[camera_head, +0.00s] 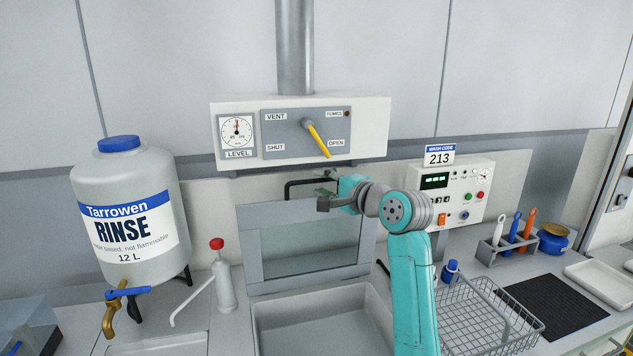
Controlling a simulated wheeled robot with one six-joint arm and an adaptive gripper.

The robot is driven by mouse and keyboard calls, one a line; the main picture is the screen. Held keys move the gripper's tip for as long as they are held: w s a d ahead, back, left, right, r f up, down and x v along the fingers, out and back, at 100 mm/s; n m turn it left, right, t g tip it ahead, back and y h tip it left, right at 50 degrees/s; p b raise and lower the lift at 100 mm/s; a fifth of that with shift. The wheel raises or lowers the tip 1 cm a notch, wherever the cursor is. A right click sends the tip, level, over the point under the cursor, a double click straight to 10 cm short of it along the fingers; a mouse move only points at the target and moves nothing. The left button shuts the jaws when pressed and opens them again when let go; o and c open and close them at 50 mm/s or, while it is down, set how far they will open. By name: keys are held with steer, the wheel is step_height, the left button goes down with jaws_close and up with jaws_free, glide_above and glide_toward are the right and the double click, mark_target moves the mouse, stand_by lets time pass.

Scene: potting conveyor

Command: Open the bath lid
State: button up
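The bath lid (251,245) is a grey frame with a glass window. It stands raised and steeply tilted at the back of the bath (318,322), whose basin is uncovered in front of it. A black bar handle (300,183) is at the lid's top edge. My gripper (322,189) is at the right part of this handle, pointing left. Its fingers are apart, one above and one below the bar's level. The right end of the handle is hidden behind my gripper, and I cannot tell whether they touch.
A rinse tank (135,220) and a red-capped bottle (223,282) stand left. A control box (465,190), wire basket (490,312), tool holder (492,254) and black mat (555,305) are right.

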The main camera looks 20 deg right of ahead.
mark_target(317, 182)
steer(key=shift+x, duration=1.55)
jaws_close()
